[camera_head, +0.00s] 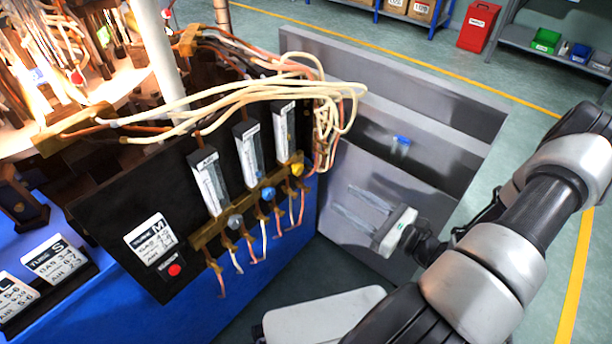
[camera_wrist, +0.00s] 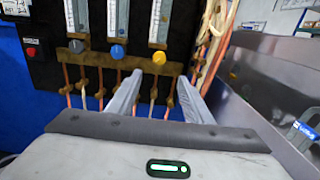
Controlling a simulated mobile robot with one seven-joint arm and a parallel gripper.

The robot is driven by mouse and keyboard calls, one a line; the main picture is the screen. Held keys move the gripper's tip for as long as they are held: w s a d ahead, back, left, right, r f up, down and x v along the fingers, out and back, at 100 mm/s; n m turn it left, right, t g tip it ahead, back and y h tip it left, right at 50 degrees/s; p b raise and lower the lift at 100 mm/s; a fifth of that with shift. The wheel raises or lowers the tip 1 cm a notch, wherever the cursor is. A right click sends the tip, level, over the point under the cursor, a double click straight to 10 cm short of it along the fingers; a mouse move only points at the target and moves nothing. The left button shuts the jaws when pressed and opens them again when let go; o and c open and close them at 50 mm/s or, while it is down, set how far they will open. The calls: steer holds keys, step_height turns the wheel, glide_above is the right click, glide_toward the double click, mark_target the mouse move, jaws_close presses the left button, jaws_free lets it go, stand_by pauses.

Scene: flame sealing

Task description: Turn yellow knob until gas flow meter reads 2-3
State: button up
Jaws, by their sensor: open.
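The yellow knob (camera_head: 297,169) is the rightmost of three knobs on a brass manifold on the black panel. It also shows in the wrist view (camera_wrist: 159,58), above and between my fingertips. The flow meter (camera_head: 284,130) above it is a clear upright tube with a scale; its upper part is cut off in the wrist view (camera_wrist: 160,22). Its reading is too small to tell. My gripper (camera_head: 343,198) is open and empty, its fingers pointing at the panel, to the right of and below the knob in the head view. In the wrist view my gripper (camera_wrist: 158,78) appears apart from the knob.
The blue knob (camera_head: 268,193) and grey knob (camera_head: 235,221) sit to the left, below two more flow meters. Pale hoses (camera_head: 250,90) hang over the panel's upper right. A grey metal cabinet (camera_head: 380,175) stands behind my gripper. A red button (camera_head: 174,270) is lower left.

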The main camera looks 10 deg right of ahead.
mark_target(300, 171)
steer(key=b+x, duration=0.2)
steer(key=x, duration=1.2)
steer(key=shift+w+a, duration=0.2)
steer(key=shift+a, duration=0.05)
steer(key=c, duration=1.1)
steer(key=shift+o, duration=0.2)
steer(key=shift+p, duration=0.35)
